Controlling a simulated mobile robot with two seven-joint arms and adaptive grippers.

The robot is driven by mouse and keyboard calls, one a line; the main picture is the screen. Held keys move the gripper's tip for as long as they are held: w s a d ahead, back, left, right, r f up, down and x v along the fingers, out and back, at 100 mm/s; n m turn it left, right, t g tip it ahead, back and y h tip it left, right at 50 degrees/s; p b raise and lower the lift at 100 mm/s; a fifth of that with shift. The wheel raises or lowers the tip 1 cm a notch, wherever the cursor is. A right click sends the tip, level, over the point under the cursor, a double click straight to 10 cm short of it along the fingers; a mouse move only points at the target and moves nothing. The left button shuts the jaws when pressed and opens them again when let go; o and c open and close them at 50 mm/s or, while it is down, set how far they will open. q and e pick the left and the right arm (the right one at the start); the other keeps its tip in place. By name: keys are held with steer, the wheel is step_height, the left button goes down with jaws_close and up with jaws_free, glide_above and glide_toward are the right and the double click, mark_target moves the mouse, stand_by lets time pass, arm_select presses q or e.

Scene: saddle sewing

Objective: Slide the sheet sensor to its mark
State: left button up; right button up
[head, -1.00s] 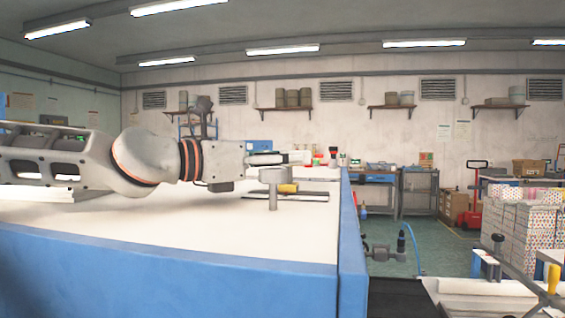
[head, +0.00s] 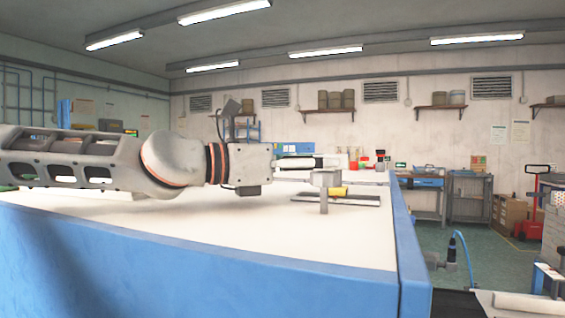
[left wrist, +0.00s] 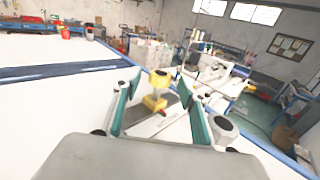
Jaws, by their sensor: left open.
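A yellow piece (head: 338,191), seemingly the sheet sensor, is on a dark flat bar (head: 362,199) on the white table. I cannot tell whether that is the target mark. My left gripper (head: 318,163) is open and empty, pointing right above the table. Its two fingers also show in the left wrist view (left wrist: 160,86), on either side of the yellow piece, with no visible contact. My right gripper is out of view.
The white tabletop (head: 200,222) is clear in front, with a blue edge (head: 396,230). Red and dark bottles (head: 366,160) stand at the far side.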

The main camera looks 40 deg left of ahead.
arm_select(q)
steer(key=shift+v, duration=4.1)
